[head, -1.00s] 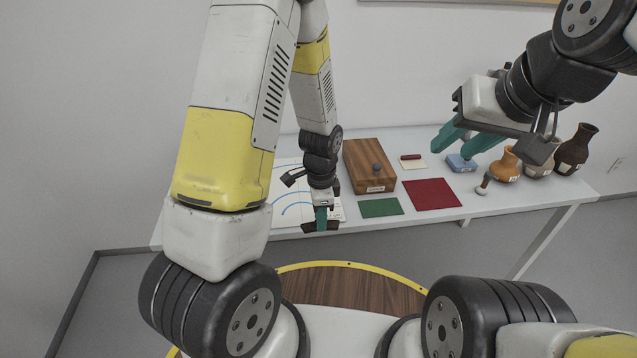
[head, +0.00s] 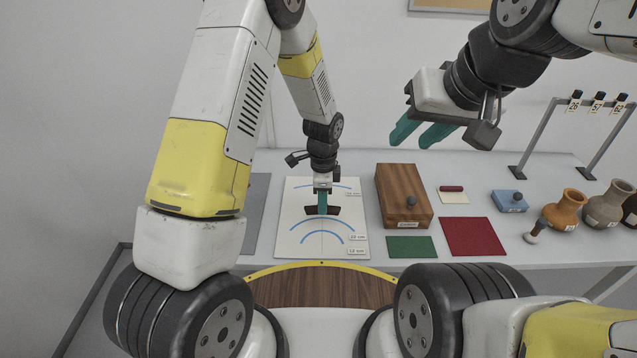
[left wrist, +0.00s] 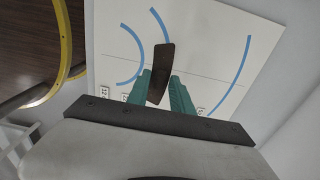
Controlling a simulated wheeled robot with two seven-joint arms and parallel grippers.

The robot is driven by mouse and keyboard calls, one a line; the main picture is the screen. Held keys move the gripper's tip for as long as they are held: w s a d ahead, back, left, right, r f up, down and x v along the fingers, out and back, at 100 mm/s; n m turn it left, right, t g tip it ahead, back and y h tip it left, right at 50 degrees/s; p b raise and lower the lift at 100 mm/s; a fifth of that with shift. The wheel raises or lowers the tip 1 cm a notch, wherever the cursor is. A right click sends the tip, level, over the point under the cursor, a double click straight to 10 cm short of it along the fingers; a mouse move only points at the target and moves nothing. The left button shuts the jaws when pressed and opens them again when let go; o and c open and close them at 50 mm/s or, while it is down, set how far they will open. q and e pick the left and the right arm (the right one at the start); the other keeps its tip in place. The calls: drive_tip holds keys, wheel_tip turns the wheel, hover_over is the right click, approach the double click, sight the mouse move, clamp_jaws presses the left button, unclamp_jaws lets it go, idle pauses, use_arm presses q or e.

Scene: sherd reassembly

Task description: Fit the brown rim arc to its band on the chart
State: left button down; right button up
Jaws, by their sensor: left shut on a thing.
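The brown rim arc (head: 335,211) is a dark curved sherd held crosswise over the white chart (head: 289,246). My left gripper (head: 322,211) is shut on it from above. The chart bears several blue curved bands. In the head view the arc is between the far band (head: 322,186) and the two nearer bands. In the left wrist view the arc (left wrist: 161,68) is between the teal fingers, near the end of the middle band (left wrist: 160,22). Whether it touches the chart I cannot tell. My right gripper (head: 421,132) is open and empty, raised above the table.
A wooden box (head: 398,190) with a dark knob stands right of the chart. Green (head: 411,247) and red (head: 472,236) mats lie near the front edge. A blue block (head: 508,201), an orange jar (head: 566,210) and other jars are farther right. A grey sheet (head: 257,205) lies left.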

use_arm(q)
drive_tip(key=shift+f, duration=2.05)
drive_tip(key=shift+f, duration=0.1)
drive_tip(key=c, duration=0.6)
unclamp_jaws()
drive_tip(key=shift+r, duration=4)
